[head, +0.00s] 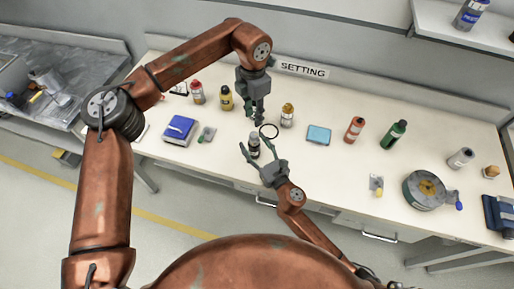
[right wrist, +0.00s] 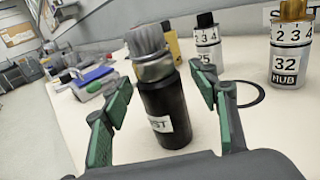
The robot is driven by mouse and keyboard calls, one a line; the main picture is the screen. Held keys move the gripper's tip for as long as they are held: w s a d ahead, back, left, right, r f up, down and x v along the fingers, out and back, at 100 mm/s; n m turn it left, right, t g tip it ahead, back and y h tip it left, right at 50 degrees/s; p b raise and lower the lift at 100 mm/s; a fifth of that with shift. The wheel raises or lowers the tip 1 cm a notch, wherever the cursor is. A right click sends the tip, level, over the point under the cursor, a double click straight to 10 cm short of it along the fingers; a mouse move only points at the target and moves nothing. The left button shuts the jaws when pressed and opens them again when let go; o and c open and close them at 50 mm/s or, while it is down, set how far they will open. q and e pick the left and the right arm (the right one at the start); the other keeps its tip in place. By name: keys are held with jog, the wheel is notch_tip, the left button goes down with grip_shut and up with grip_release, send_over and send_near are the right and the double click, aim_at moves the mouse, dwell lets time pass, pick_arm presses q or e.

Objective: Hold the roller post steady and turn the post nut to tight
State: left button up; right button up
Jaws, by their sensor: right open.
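The roller post is a black cylinder (right wrist: 165,112) with a white label, partly readable as "ST". The post nut (right wrist: 146,40) is a grey ribbed cap on top, above a pale metal collar. In the head view the post (head: 254,147) stands on the bench near its front edge. My right gripper (right wrist: 165,98) is open, with one green-padded finger on either side of the post. Gaps show between the fingers and the post. My left gripper (head: 258,117) points down above the bench, behind the post and apart from it. Its finger gap is too small to judge.
A dark ring (head: 268,131) lies flat just behind the post. A gold-topped canister (head: 287,116), marked "32 HUB", stands close to my left gripper. A blue tray-like block (head: 319,135), red bottle (head: 354,130) and green bottle (head: 393,134) stand to the right. Bare bench lies between them.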

aim_at(253, 134)
jog(key=shift+c, duration=0.3)
jog(key=c, duration=1.4)
pick_arm(q)
jog(key=o, duration=0.3)
jog(key=shift+r, duration=0.1)
pick_arm(e)
jog(key=shift+c, duration=0.2)
pick_arm(q)
jog(key=shift+o, duration=0.3)
jog(key=shift+r+m, duration=0.2)
jog(key=shift+m, duration=0.6)
notch_tip(253, 134, down, 10)
jog(key=m, duration=0.5)
jog(key=shift+a+f, duration=0.1)
jog(key=shift+f, duration=0.05)
grip_shut()
